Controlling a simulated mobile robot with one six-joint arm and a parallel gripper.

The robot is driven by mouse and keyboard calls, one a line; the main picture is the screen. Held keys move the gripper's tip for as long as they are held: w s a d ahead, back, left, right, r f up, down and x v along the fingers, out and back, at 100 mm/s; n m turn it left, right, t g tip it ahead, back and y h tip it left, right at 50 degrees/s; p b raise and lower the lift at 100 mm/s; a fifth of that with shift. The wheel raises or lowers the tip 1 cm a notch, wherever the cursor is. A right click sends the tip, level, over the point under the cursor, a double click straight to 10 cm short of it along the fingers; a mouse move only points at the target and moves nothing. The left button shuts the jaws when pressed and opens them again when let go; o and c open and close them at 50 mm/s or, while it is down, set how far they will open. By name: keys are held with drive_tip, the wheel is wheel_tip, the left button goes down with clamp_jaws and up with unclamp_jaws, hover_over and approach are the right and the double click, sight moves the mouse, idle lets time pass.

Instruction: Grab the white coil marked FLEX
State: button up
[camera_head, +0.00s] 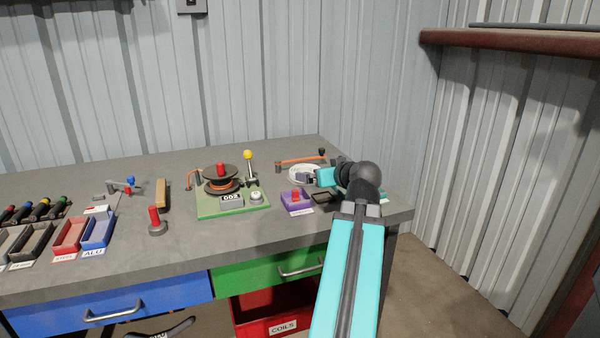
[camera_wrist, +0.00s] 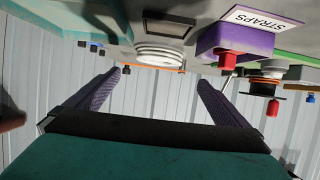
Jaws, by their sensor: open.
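A white coil (camera_head: 294,170) lies flat on the grey workbench at the right, partly hidden behind my gripper in the head view. It also shows in the wrist view as stacked white rings (camera_wrist: 160,55), with the picture upside down. No FLEX marking is readable on it. My gripper (camera_wrist: 160,77) is open and empty. In the wrist view its two purple fingers stand apart, one on each side of the coil's line of sight. In the head view my gripper (camera_head: 304,178) is low over the bench near the coil; I cannot tell the exact gap between them.
A purple STRAPS box (camera_wrist: 240,40) with a red knob stands beside the coil. A dark square frame (camera_wrist: 169,23) lies close by. An orange-armed lever (camera_head: 303,160) is behind the coil. A green board (camera_head: 233,207) with a spool stands left. The bench's front middle is clear.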

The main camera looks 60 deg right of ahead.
drive_tip(key=shift+w+d+r+p, duration=0.1)
drive_tip(key=shift+d+r+p, duration=0.1)
drive_tip(key=shift+p, duration=0.6)
drive_tip(key=p, duration=0.2)
drive_tip(key=w+p, duration=0.1)
drive_tip(key=p, duration=0.2)
drive_tip(key=shift+d+f, duration=0.2)
drive_tip(key=shift+d, duration=0.2)
drive_tip(key=p, duration=0.7)
drive_tip(key=shift+w+d+f+p, duration=0.2)
drive_tip(key=shift+w+f+p, duration=0.1)
drive_tip(key=shift+w+f, duration=0.1)
approach(303, 171)
drive_tip(key=shift+a+r, duration=0.1)
drive_tip(key=shift+p, duration=0.3)
drive_tip(key=shift+p+x, duration=0.4)
drive_tip(key=shift+x, duration=0.55)
drive_tip(key=shift+p+x, duration=0.4)
drive_tip(key=shift+x, duration=1.2)
